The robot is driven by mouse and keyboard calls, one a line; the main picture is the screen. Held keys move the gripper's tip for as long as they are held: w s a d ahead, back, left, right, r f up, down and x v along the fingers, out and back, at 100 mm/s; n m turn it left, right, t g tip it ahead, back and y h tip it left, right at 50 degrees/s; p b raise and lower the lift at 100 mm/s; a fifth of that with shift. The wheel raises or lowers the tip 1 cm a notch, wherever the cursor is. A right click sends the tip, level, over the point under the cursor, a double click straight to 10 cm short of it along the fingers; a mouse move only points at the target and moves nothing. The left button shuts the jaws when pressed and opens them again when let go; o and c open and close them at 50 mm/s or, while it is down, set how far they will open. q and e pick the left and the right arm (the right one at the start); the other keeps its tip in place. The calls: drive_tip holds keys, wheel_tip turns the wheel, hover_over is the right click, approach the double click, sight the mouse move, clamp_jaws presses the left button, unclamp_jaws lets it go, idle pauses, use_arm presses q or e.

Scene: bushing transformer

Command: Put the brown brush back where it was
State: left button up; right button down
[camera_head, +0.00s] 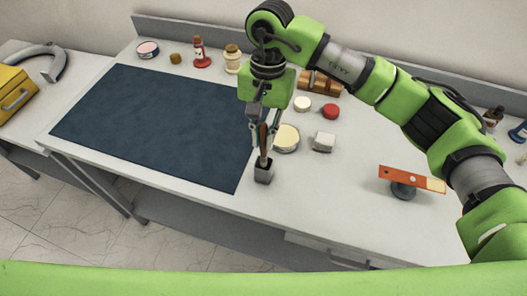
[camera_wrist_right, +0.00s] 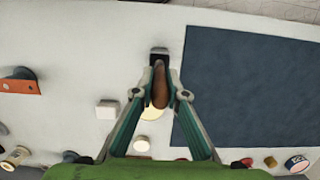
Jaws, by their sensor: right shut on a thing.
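The brown brush (camera_head: 263,137) is held upright between the fingers of my right gripper (camera_head: 264,128). In the right wrist view its brown handle (camera_wrist_right: 160,92) shows between the two fingers of the right gripper (camera_wrist_right: 160,76), which are shut on it. A small dark grey square holder (camera_head: 264,174) stands on the table right below the gripper. The holder also shows in the right wrist view (camera_wrist_right: 158,51). The brush's lower end is at the holder's opening; I cannot tell how deep it sits. My left gripper is not in view.
A dark blue mat (camera_head: 160,125) lies left of the holder. A round cream tin (camera_head: 286,138), a white block (camera_head: 324,142) and a red round lid (camera_head: 330,111) are close on the right. An orange piece on a dark stand (camera_head: 405,180) is farther right. Bottles line the back.

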sight(263, 157)
wheel_tip(263, 157, down, 5)
drive_tip(key=shift+f+p, duration=0.15)
drive_tip(key=shift+p, duration=0.9)
drive_tip(key=shift+f, duration=0.15)
drive_tip(key=shift+f+b, duration=0.1)
drive_tip(key=shift+b, duration=0.25)
drive_tip(key=c, duration=2)
unclamp_jaws()
